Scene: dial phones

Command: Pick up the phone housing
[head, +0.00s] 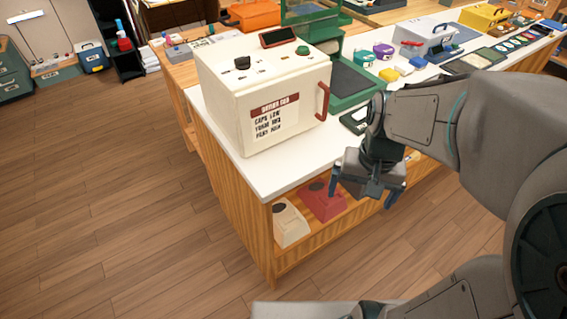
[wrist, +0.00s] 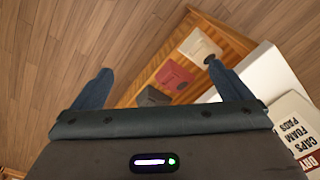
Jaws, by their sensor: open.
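Phone housings sit on the low shelf under the white counter: a cream one (head: 290,225) at the near end, a red one (head: 322,201) beside it, and a dark one partly behind my gripper. The wrist view shows the cream housing (wrist: 200,47), the red housing (wrist: 176,77) and the dark housing (wrist: 152,96) in a row between and beyond the fingers. I cannot tell which one the task means. My gripper (head: 363,193) is open and empty, its fingers pointing down, in front of the counter edge. It touches no housing. The wrist view shows its fingers spread (wrist: 158,75).
A large cream box (head: 225,100) with a red handle and printed label stands on the near end of the counter (head: 262,180). A green machine (head: 350,85) is behind it. The wooden shelf edge (head: 300,262) borders the housings. The floor (head: 130,200) at left is clear.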

